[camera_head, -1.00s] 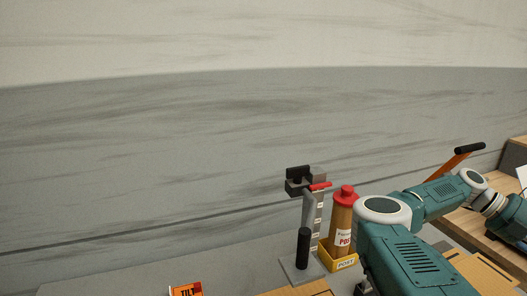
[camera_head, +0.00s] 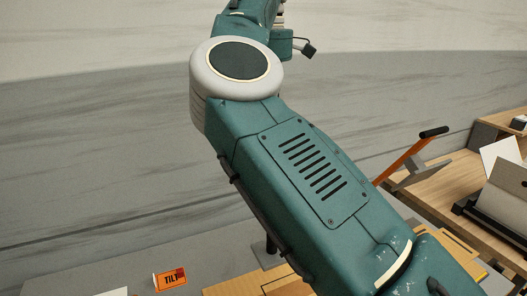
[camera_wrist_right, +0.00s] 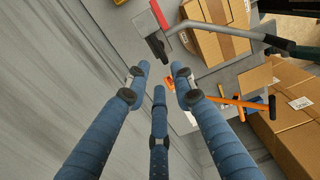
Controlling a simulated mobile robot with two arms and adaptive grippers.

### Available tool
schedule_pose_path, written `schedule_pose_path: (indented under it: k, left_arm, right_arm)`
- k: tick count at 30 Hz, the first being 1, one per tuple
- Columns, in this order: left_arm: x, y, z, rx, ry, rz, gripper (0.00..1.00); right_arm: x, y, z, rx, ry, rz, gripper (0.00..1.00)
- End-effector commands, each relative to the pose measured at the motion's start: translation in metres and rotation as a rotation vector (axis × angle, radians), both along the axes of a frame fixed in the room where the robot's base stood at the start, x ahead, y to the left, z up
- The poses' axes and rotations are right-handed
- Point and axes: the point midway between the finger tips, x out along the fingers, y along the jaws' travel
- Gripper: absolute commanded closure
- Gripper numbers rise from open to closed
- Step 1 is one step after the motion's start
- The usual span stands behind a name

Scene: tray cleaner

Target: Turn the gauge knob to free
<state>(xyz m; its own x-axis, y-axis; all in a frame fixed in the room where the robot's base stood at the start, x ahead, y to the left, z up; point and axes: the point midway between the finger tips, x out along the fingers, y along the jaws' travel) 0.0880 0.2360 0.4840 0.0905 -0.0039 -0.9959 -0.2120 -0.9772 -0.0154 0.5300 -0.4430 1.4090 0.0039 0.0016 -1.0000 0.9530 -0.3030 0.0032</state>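My right gripper (camera_wrist_right: 160,82) shows in the right wrist view as blue padded fingers with dark joints. Its fingertips are apart and nothing is held between them. In the head view my right arm crosses the middle and covers where the gauge post stood. The gauge knob cannot be made out clearly. My left gripper is in no view.
An orange TILT label (camera_head: 171,280) lies at the bottom of the head view. An orange lever with a black grip (camera_head: 433,132) stands right of my arm. Cardboard boxes (camera_wrist_right: 212,42) and orange handles (camera_wrist_right: 238,103) show in the wrist view. The grey wall behind is bare.

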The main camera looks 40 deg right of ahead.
Motion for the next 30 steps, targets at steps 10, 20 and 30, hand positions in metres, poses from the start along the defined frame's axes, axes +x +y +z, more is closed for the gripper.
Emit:
schedule_pose_path:
  k: [10, 20, 30]
  left_arm:
    - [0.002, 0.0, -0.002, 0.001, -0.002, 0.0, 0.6]
    - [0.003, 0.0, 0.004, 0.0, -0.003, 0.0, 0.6]
    - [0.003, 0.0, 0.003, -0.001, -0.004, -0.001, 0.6]
  right_arm:
    - [0.0, 0.0, -0.065, -0.001, 0.003, -0.001, 0.76]
    - [0.0, -0.002, -0.096, -0.004, 0.001, 0.001, 0.76]
    - [0.0, -0.002, -0.098, -0.004, 0.001, 0.001, 0.91]
